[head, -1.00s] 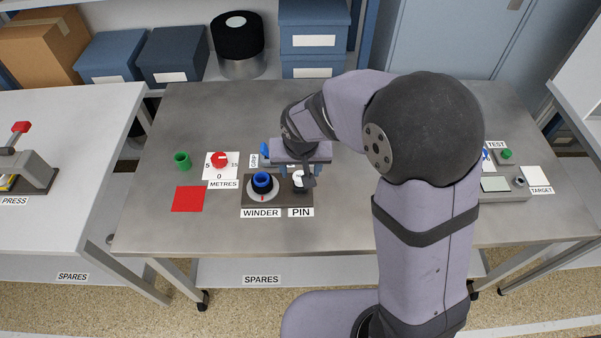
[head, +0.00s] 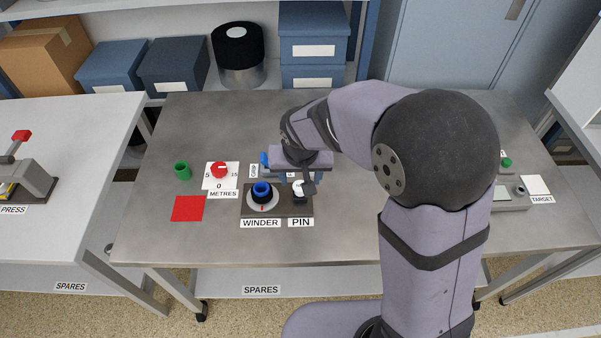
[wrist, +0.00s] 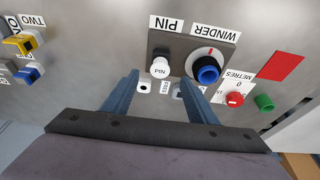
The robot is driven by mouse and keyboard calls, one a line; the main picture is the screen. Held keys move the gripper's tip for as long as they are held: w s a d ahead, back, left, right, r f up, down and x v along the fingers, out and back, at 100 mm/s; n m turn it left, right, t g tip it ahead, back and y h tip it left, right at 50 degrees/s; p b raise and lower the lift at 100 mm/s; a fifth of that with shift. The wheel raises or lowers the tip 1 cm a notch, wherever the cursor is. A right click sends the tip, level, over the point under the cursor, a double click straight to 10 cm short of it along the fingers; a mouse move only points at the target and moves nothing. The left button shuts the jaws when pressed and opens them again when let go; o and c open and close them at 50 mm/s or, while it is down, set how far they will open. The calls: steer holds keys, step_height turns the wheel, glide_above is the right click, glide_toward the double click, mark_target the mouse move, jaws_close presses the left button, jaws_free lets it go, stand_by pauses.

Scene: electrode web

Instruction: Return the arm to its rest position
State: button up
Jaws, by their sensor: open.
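My arm reaches over the bench from the right in the head view. My gripper (head: 300,180) hangs just behind the white pin knob (head: 299,188) and partly covers that area. In the wrist view my gripper (wrist: 160,80) has its two blue fingers wide apart with nothing between them. The pin knob (wrist: 160,67) shows beyond the finger gap, beside the winder with its blue core (wrist: 207,72). The winder (head: 262,191) also stands free in the head view. The height of the fingertips over the bench is hard to judge.
A red metres dial (head: 220,171), a green cup (head: 182,171) and a red square (head: 188,208) lie left of the winder. Yellow (wrist: 18,42) and blue (wrist: 28,73) clips stand in the wrist view. A tester (head: 505,198) is on the right, partly behind my arm.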

steer(key=s+d+f+n+g, duration=0.2)
steer(key=s+d, duration=0.1)
steer(key=s, duration=0.5)
steer(key=s+d+f+n+g, duration=0.2)
steer(key=s+d, duration=0.1)
steer(key=s, duration=0.4)
steer(key=s+d+r+m, duration=0.2)
steer(key=d+r+m, duration=0.1)
steer(key=d, duration=0.4)
steer(key=shift+s+d+r+m+t, duration=0.2)
steer(key=shift+s+d+m+t, duration=0.1)
steer(key=shift+m, duration=0.2)
stand_by(0.5)
